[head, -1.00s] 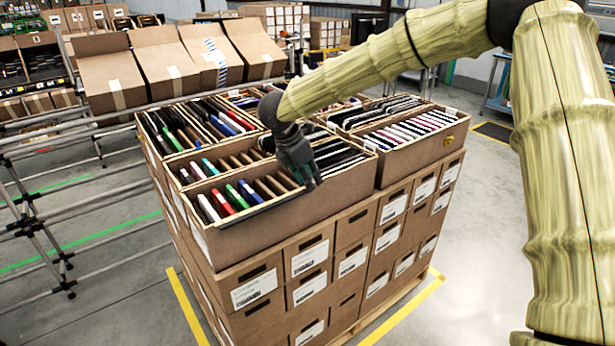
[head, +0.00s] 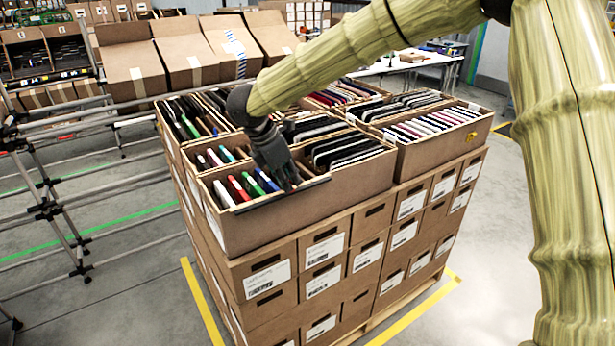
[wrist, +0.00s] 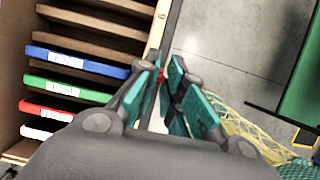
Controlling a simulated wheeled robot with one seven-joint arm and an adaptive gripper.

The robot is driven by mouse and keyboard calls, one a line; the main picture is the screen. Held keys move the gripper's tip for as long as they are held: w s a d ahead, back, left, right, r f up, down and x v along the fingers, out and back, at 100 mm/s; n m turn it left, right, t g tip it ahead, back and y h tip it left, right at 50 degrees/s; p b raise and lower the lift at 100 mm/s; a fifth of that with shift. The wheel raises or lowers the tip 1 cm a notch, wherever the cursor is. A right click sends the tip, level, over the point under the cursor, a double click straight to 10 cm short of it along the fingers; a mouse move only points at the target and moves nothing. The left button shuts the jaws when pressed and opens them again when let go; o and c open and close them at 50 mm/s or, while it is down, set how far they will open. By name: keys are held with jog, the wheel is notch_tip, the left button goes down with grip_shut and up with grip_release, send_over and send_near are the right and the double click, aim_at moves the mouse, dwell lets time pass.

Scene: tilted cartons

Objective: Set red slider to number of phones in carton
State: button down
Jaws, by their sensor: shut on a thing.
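The front carton (head: 352,184) is open, with a dark rail (head: 256,203) along the top of its near wall. Several phones stand in its left part: white (head: 223,194), red (head: 239,188), green and blue. The wrist view shows the blue (wrist: 75,62), green (wrist: 68,89), red (wrist: 45,112) and white (wrist: 36,132) phones in slots, with empty slots beyond the blue one. My gripper (head: 288,183) is at the rail, near its middle. In the wrist view my gripper (wrist: 164,82) is shut on the red slider (wrist: 162,73), mostly hidden between the teal fingertips.
Other open cartons (head: 462,140) filled with devices stand close behind and beside the front one, on stacked boxes (head: 325,262). A metal pipe rack (head: 90,190) is at the left. The floor (head: 470,300) at the right is clear.

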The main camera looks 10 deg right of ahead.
jog(key=shift+s+a, duration=0.25)
jog(key=shift+a, duration=0.4)
jog(key=c, duration=1.5)
grip_release()
jog(key=v, duration=1.2)
